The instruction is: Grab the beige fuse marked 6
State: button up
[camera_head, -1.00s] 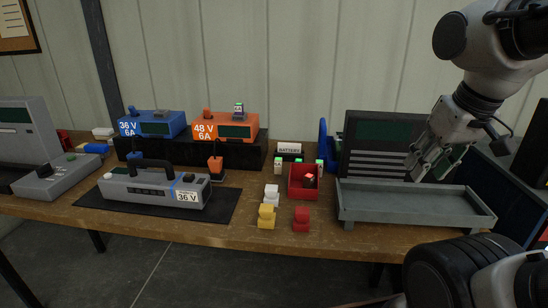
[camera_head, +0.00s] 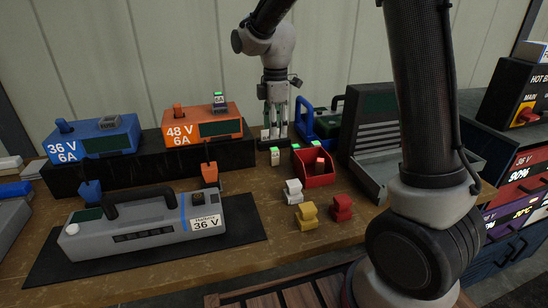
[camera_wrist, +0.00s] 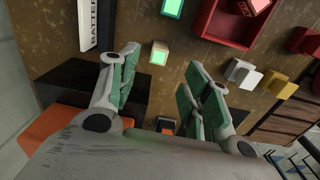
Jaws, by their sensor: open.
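A small beige fuse (camera_head: 275,157) with a green top stands on the table left of the red bin; its marking is too small to read. It also shows in the wrist view (camera_wrist: 159,53), near the opening between my fingertips. A second green-topped block (camera_wrist: 172,8) stands beyond it, by the bin. My gripper (camera_head: 274,135) points down behind the first beige fuse. Its fingers (camera_wrist: 161,78) are apart with nothing held.
The red bin (camera_head: 318,180) holds a red piece. White (camera_head: 293,192), yellow (camera_head: 306,217) and red (camera_head: 342,207) blocks stand in front. The orange charger (camera_head: 203,128) is left of my gripper. A grey tray (camera_head: 370,185) is to the right.

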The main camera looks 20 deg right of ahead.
aim_at(274, 149)
notch_tip(274, 149, down, 8)
jog(key=shift+w+a+f, duration=0.1)
jog(key=shift+w+f, duration=0.05)
jog(key=shift+f, duration=0.1)
jog(key=c, duration=1)
